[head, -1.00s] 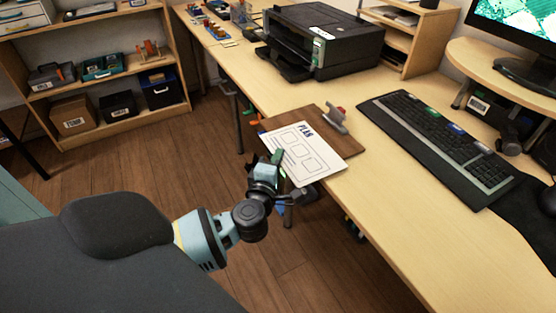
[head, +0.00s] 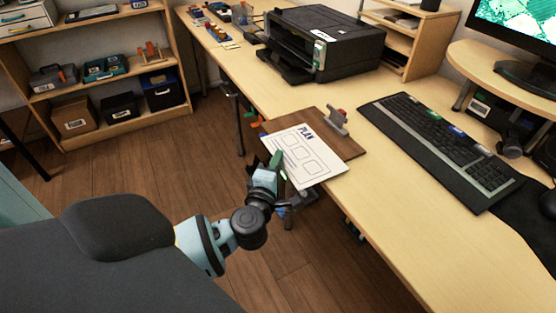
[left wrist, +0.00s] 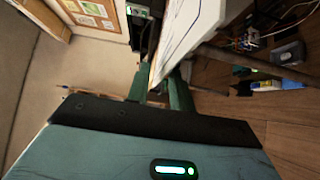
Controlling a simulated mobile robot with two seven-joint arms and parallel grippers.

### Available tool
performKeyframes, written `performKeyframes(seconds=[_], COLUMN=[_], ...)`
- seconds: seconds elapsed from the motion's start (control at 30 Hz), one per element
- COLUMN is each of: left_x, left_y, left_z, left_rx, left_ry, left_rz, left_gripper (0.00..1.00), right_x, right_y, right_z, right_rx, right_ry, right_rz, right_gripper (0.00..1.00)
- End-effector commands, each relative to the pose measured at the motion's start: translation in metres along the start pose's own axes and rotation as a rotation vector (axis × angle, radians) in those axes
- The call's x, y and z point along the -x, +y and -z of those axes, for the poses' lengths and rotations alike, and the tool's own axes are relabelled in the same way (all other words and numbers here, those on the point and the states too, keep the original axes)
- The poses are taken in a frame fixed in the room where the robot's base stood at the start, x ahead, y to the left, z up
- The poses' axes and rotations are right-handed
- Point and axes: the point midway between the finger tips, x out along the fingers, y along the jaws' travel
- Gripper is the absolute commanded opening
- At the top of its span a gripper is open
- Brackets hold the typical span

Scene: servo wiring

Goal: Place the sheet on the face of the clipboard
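The white sheet (head: 305,157) with the heading PLAN and several drawn boxes shows in the head view, and edge-on in the left wrist view (left wrist: 187,35). The brown clipboard (head: 343,147) lies on the desk with its grey and red clip (head: 337,121) at the far right side. The sheet overlaps the clipboard's near left part in the picture; whether it touches the board I cannot tell. My left gripper (head: 275,167) is shut on the sheet's near left edge, which sits between the green fingers (left wrist: 163,88) in the wrist view. My right gripper is not in view.
The light wooden desk (head: 400,215) has a black keyboard (head: 440,145) right of the clipboard and a black printer (head: 320,45) behind it. Bare desk lies between clipboard and printer. A shelf (head: 110,60) stands at the far left.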

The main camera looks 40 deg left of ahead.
Motion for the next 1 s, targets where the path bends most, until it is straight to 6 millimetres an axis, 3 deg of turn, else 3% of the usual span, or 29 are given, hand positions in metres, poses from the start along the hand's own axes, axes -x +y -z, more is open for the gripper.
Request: performKeyframes(seconds=[0.3,0.5,0.7,1.0], left_x=[0.064,0.094,0.106,0.107], left_y=[0.000,0.000,0.000,0.001], left_z=[0.000,0.000,0.000,0.000], left_rx=[0.002,0.001,0.001,0.001], left_ry=[0.000,0.000,0.001,0.001], left_rz=[0.004,0.002,0.000,0.000], left_gripper=[0.23,0.23,0.23,0.23], right_x=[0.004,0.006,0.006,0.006], right_y=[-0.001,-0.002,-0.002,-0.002], right_z=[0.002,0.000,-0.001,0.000], right_rx=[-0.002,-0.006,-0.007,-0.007], right_ry=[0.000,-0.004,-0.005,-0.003], right_rz=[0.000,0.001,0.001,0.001], right_gripper=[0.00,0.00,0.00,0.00])
